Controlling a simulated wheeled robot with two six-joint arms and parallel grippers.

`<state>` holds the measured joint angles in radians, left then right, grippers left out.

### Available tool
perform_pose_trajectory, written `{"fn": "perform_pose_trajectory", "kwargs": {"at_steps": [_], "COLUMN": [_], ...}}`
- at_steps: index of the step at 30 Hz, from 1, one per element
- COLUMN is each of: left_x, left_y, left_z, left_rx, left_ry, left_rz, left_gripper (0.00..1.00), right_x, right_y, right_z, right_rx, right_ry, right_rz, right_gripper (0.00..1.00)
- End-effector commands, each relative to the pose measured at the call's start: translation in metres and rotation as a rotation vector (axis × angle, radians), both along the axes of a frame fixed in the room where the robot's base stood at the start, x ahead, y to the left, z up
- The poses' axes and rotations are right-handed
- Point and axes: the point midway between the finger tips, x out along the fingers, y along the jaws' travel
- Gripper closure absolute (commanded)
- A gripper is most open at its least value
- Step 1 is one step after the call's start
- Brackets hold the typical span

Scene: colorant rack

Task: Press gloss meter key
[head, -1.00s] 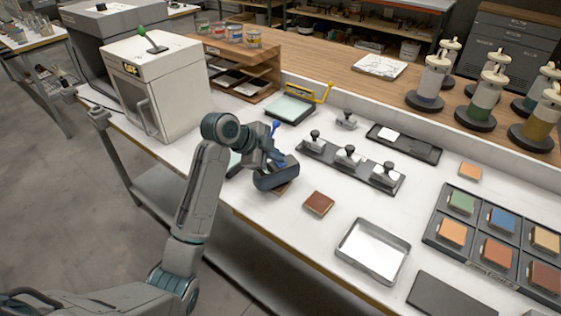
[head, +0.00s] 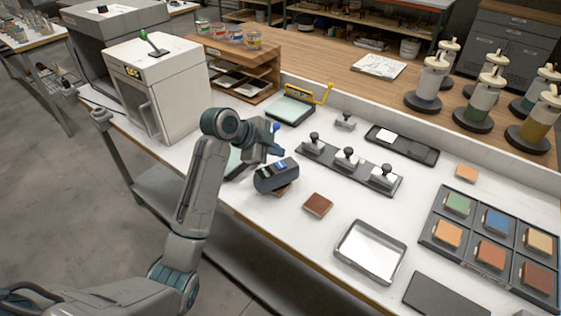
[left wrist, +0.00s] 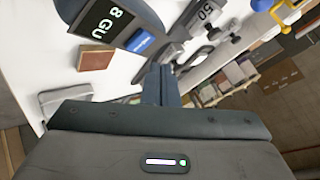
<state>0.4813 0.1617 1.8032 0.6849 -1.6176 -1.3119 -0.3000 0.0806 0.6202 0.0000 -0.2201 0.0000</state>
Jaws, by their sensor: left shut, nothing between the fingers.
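The gloss meter (head: 276,178) is a dark rounded box on the white bench, resting at least partly on a small brown tile. Its blue key and lit display face up. In the left wrist view the display (left wrist: 104,22) is cut off by the frame edge and shows "8 GU"; the blue key (left wrist: 139,42) sits beside it. My left gripper (head: 277,151) is shut and empty, just behind and above the meter in the head view. Its closed fingers (left wrist: 158,82) point toward the key but appear apart from it. My right gripper is out of view.
A loose brown tile (head: 317,205) and a metal tray (head: 345,255) lie to the right. A dark holder with several black-knobbed tools (head: 330,160) stands behind the meter. A white oven (head: 180,82) is at left. White bench around the loose tile is clear.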

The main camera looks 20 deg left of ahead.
Motion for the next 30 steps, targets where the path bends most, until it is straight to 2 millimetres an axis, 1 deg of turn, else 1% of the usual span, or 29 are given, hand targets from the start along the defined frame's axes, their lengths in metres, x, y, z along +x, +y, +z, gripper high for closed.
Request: {"fn": "perform_pose_trajectory", "kwargs": {"at_steps": [1, 10, 30], "left_x": [0.000, 0.000, 0.000], "left_y": [0.000, 0.000, 0.000], "left_z": [0.011, 0.038, 0.038], "left_rx": [0.000, 0.000, 0.000], "left_ry": [-0.001, 0.000, 0.000], "left_rz": [0.001, 0.000, 0.000], "left_gripper": [1.00, 1.00, 1.00], "right_x": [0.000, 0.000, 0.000], "right_y": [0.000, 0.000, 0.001], "right_z": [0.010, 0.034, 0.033], "right_rx": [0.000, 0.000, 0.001], "right_ry": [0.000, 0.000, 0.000], "right_rz": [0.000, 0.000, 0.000], "right_gripper": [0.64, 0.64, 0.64]}}
